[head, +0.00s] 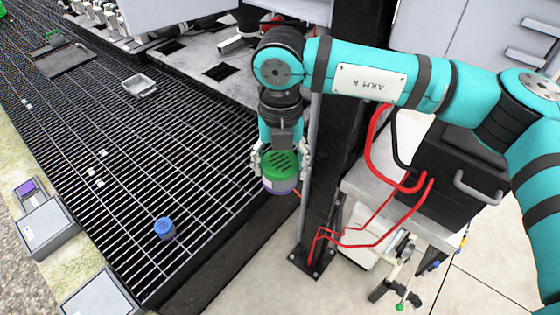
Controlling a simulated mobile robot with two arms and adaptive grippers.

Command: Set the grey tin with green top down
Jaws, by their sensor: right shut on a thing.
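The grey tin with green top (280,172) is in the middle of the head view. Its slotted green top faces up toward the camera, and a purple band shows near its lower edge. My right gripper (281,160) points down and is shut on the tin, one finger on each side. The tin shows against the right edge of the black grating (190,150); I cannot tell whether it touches anything below. My left gripper is not in view.
A blue-topped tin (164,228) stands on the grating at lower left. A small grey tray (139,85) lies farther back. A dark post (325,200) and a black box with red cables (455,165) are close on the right. Much of the grating's middle is clear.

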